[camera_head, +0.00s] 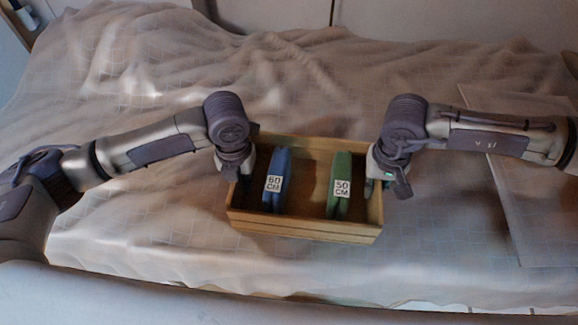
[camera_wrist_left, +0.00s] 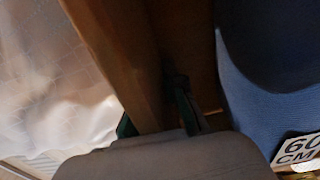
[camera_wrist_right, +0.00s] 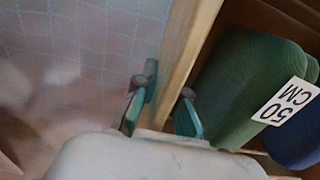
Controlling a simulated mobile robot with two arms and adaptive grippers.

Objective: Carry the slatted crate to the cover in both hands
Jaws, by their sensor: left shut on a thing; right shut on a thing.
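The slatted crate (camera_head: 305,229) is a wooden box on or just above the bed cover (camera_head: 150,255); I cannot tell whether it touches. Inside stand a blue item (camera_head: 277,180) labelled 60 CM and a green item (camera_head: 341,178) labelled 50 CM, apart from each other. My left gripper (camera_head: 236,172) is shut on the crate's left wall (camera_wrist_left: 125,60), with a finger on each side. My right gripper (camera_head: 380,178) is shut on the crate's right wall, whose edge shows in the right wrist view (camera_wrist_right: 183,65) between the fingers.
The cover is wrinkled, with a raised heap of folds (camera_head: 140,60) at the back left. A flat pale panel (camera_head: 530,200) lies at the right. The bed's front edge runs along the bottom. Cover in front of the crate is bare.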

